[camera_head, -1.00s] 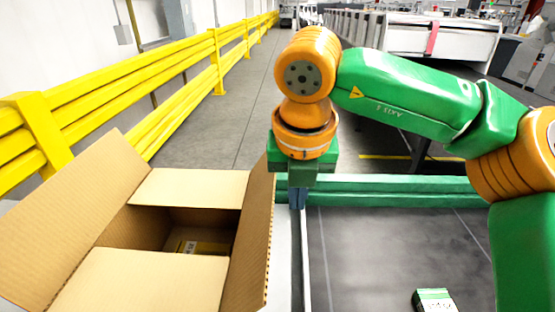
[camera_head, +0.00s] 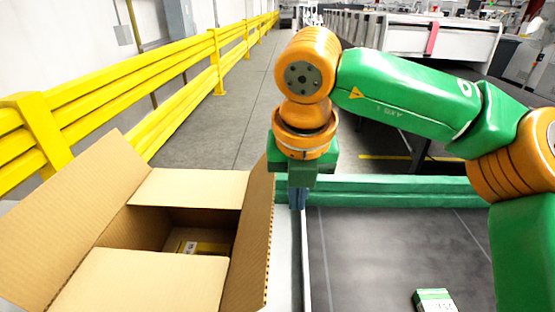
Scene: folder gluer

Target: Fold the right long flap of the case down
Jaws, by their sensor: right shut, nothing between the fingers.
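The open cardboard case (camera_head: 130,229) stands at the lower left in the head view. Its right long flap (camera_head: 255,245) stands nearly upright along the right side. Its left long flap (camera_head: 70,215) leans outward to the left. The far short flap (camera_head: 188,187) and the near short flap (camera_head: 140,284) lie inward over the opening. A yellowish box with a white label (camera_head: 205,248) shows inside the case. My right gripper (camera_head: 298,207) points down, shut and empty, just right of the right long flap's far end and apart from it in the picture. My left gripper is out of view.
A dark conveyor surface (camera_head: 390,255) with a green frame (camera_head: 400,190) lies to the right. A small green and white carton (camera_head: 434,300) sits on it near the front edge. Yellow guard rails (camera_head: 130,95) run along the left behind the case.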

